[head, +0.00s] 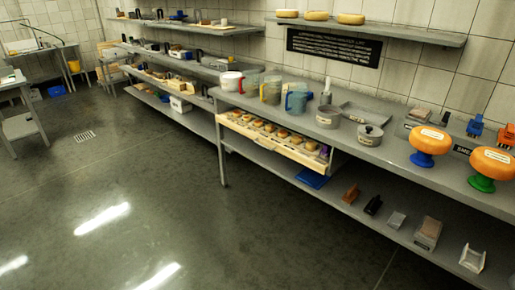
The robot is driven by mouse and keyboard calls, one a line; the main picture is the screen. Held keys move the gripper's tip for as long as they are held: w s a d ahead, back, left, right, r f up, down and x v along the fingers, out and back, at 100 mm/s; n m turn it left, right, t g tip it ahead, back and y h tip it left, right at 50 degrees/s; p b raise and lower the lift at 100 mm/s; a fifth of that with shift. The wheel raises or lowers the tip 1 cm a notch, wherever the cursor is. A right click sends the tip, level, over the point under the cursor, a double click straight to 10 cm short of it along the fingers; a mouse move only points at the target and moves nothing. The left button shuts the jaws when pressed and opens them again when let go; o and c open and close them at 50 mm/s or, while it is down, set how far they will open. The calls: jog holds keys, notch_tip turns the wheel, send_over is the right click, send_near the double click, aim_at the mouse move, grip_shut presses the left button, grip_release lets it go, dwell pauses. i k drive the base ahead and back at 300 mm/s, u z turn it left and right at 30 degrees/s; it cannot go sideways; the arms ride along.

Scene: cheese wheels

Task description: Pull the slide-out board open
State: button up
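A pale wooden board (262,147) with a light front edge sits just under the top of the long grey counter (395,168). Several small round golden pieces (268,127) stand in a row on it, with a small purple item at its right end. Part of the board's upper face shows below the counter's edge; I cannot tell exactly how far it sticks out. No handle is clear at this size. My gripper is not in view.
Measuring jugs (296,98), steel pots (369,135) and orange cheese wheels on blue (430,140) and green (490,162) stands are on the counter. A blue item (313,178) lies on the lower shelf. The floor (150,200) in front is clear.

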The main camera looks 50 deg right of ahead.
aim_at(313, 160)
jog(key=z, duration=0.1)
jog(key=i, duration=0.95)
jog(key=u, duration=0.05)
